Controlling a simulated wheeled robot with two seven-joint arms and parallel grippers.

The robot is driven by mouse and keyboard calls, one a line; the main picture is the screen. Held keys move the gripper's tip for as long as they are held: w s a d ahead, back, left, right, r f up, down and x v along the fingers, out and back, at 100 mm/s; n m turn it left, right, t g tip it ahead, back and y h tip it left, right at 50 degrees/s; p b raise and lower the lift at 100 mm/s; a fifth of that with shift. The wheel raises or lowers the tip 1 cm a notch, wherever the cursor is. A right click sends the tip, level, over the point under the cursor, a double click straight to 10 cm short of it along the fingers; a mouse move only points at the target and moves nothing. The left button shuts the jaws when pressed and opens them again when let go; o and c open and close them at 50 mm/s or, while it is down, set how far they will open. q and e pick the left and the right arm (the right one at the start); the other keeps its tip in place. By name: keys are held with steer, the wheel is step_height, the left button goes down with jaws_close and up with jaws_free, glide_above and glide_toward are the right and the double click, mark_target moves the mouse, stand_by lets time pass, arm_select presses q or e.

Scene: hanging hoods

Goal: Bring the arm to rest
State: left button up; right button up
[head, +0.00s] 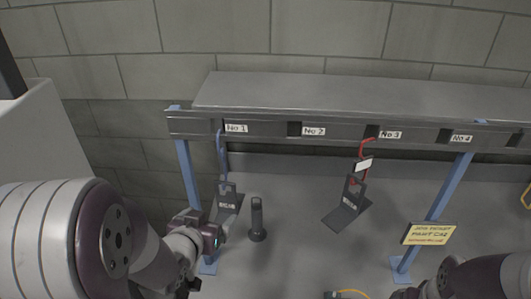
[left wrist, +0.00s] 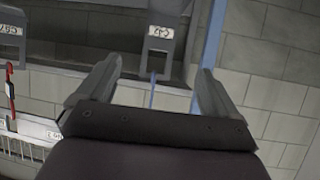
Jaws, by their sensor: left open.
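My left arm comes in from the left in the head view, and its gripper (head: 208,236) is low in front of the rail, close to the hood under No 1. In the left wrist view the two fingers of my left gripper (left wrist: 160,70) stand wide apart with nothing held between them. A grey hood (head: 229,199) hangs on a blue hook (head: 220,150) at No 1; a labelled grey hood (left wrist: 162,38) shows beyond the fingers in the wrist view. Part of my right arm (head: 470,280) shows at the lower right; its gripper cannot be seen.
The grey rail (head: 345,138) has labels No 1 to No 4 and blue posts (head: 435,215). Another hood (head: 346,207) hangs on a red hook (head: 367,149) at No 3. A dark upright cylinder (head: 257,219) stands right of the left gripper. A yellow sign (head: 429,233) is at right.

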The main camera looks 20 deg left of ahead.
arm_select(q)
steer(key=s+d+f+g+b, duration=0.2)
steer(key=s+f+g+b, duration=0.4)
steer(key=s+f+g, duration=0.45)
steer(key=w+d+f+m+h+b, duration=0.1)
steer(key=w+d+f+b, duration=0.1)
steer(key=d+f+b, duration=0.2)
steer(key=shift+w+d+f, duration=0.3)
steer(key=shift+d+f, duration=0.3)
steer(key=shift+d, duration=0.55)
steer(key=shift+w, duration=0.15)
